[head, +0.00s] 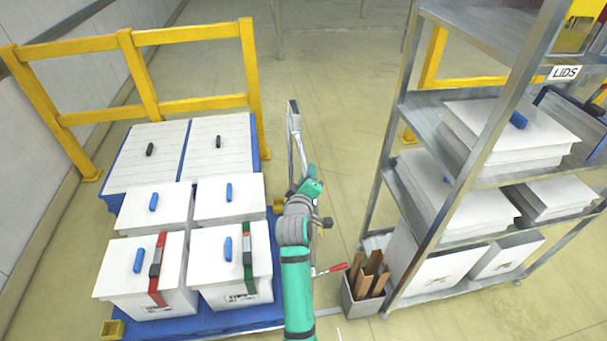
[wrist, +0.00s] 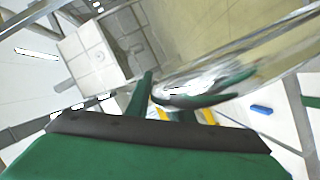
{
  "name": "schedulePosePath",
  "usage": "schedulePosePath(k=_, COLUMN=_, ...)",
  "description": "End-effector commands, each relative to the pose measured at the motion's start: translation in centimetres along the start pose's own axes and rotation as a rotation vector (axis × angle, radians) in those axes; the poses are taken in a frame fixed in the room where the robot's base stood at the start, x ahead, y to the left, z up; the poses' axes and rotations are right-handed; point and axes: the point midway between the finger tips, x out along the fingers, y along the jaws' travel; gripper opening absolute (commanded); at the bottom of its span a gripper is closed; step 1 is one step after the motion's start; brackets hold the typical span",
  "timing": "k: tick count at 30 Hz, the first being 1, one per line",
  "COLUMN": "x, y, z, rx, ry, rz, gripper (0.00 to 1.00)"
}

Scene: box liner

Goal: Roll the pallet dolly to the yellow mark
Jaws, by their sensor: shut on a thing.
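The blue pallet dolly (head: 210,322) is at the left in the head view. White lidded boxes (head: 125,268) with blue handles stand on it, the front two with a red and a green strap. A grey metal bar handle (head: 294,122) rises at its right side. My gripper (head: 312,188) is at the dolly's right side, by the bar. In the wrist view, my green fingers (wrist: 175,98) are shut around a shiny metal bar (wrist: 215,70); the exact contact is partly hidden. I cannot make out a yellow floor mark in either view.
Yellow guard rails (head: 150,104) stand behind and left of the dolly. A metal rack (head: 425,95) with white lids is close on the right. A bin of wooden pieces (head: 352,305) and a red-tipped lever (head: 333,269) lie near my arm. Floor beyond the bar is clear.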

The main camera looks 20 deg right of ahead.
Motion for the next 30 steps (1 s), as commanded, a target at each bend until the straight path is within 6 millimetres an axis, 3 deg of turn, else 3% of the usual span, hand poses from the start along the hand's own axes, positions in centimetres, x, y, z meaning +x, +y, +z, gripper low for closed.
schedulePosePath(k=1, x=0.2, y=0.3, z=1.3, rx=-0.001, ry=-0.024, rz=0.002, gripper=0.28)
schedulePosePath(k=3, x=0.1, y=0.3, z=1.1, rx=-0.001, ry=-0.021, rz=0.003, gripper=0.39)
schedulePosePath(k=14, x=-0.5, y=0.1, z=0.2, rx=-0.001, ry=-0.005, rz=0.002, gripper=0.39)
schedulePosePath(k=30, x=-9.2, y=0.1, z=0.3, rx=-0.001, ry=-0.008, rz=0.002, gripper=0.39)
